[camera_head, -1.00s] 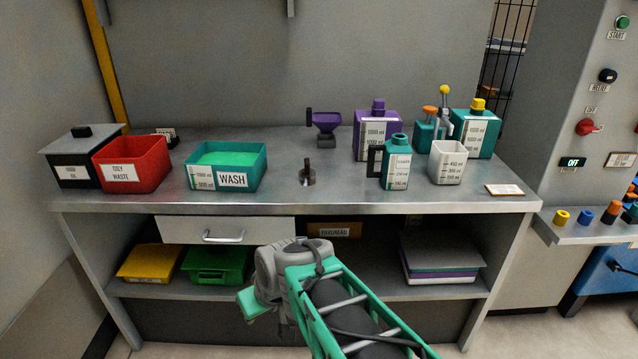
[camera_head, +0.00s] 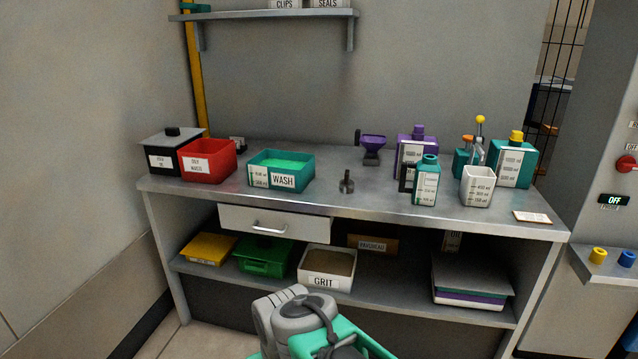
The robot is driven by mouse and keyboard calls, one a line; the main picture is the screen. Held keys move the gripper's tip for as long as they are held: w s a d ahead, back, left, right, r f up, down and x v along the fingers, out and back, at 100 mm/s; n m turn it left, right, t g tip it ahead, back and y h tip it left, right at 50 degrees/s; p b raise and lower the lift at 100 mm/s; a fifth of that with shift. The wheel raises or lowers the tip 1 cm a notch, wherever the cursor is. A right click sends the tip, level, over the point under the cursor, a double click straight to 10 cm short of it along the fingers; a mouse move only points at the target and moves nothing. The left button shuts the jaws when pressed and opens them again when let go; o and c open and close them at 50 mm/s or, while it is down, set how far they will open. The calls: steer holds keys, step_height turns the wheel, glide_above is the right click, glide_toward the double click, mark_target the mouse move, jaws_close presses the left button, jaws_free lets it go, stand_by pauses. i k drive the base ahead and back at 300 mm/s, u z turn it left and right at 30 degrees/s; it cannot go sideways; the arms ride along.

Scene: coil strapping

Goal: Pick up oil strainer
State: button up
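A small dark metal piece with an upright stem (camera_head: 346,183) stands on the workbench top, near its middle; it may be the oil strainer, but it is too small to be sure. A purple funnel-like cup on a dark stand (camera_head: 373,146) is behind it to the right. My arm's grey and green links show at the bottom centre, in front of the bench and below its top. The fingers of my gripper do not show.
On the bench (camera_head: 240,203) are a red oily waste bin (camera_head: 208,162), a teal wash tray (camera_head: 262,178), a teal bottle (camera_head: 426,182) and a white measuring cup (camera_head: 477,186). A grit box (camera_head: 325,281) sits on the lower shelf. The bench front near the stemmed piece is clear.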

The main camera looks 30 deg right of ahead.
mark_target(346, 185)
steer(key=u, duration=0.35)
steer(key=i, duration=0.85)
steer(key=z, duration=0.55)
steer(key=i, duration=0.65)
steer(key=z, duration=0.65)
